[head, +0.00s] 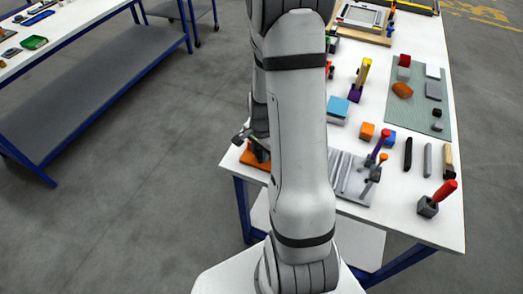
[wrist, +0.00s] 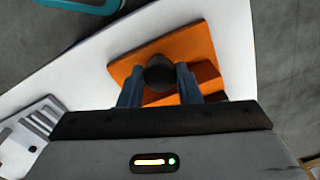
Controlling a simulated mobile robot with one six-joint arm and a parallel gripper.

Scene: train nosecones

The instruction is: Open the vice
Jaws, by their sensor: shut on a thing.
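The orange vice (wrist: 195,45) lies on the white table in the wrist view, with a flat orange plate and a dark round knob (wrist: 160,72). My gripper (wrist: 159,82) is shut on this knob, one blue-grey finger on each side. The fingers and my wrist hide the near part of the vice, so I cannot tell how far its jaws are apart. In the head view the orange vice (head: 252,160) shows at the table's left edge, mostly hidden behind my arm.
The white table (head: 400,218) carries a grey slotted block (head: 345,175), an orange cube (head: 367,131), a blue block (head: 338,107), dark bars (head: 408,153) and a red-handled tool in a holder (head: 437,198). A green mat (head: 420,112) lies farther back. Open floor (head: 150,150) lies left.

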